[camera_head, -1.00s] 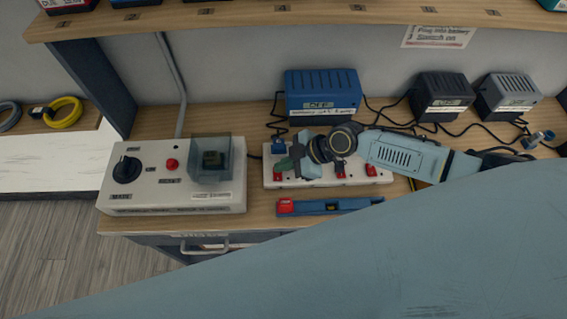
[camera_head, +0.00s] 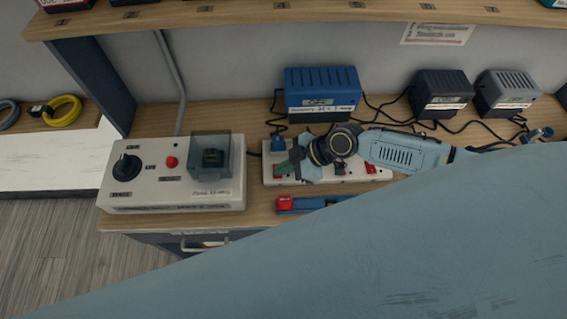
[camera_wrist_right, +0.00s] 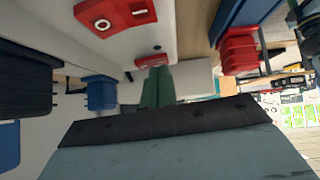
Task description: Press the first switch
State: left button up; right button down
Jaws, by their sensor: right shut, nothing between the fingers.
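A white power strip (camera_head: 268,179) with red rocker switches lies on the bench. Its leftmost red switch (camera_head: 282,169) shows partly beside my right gripper's tips in the head view. Two more red switches (camera_head: 371,168) sit farther right on it. My right gripper (camera_head: 290,166) has green fingertips, is shut and empty, and reaches in from the right over the strip's left end. In the right wrist view, the green fingertips (camera_wrist_right: 157,88) point at a red switch (camera_wrist_right: 152,59) just beyond them; I cannot tell whether they touch. A larger, nearer red switch (camera_wrist_right: 115,14) carries O and I marks.
A blue plug (camera_head: 277,144) stands at the strip's left end. A control box (camera_head: 150,190) with a knob and a red button is farther left. Chargers (camera_head: 322,95) stand behind. A blue tool with a red end (camera_head: 286,203) lies in front. My light-blue arm link covers the lower right.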

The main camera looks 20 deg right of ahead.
jog(key=shift+r, duration=0.1)
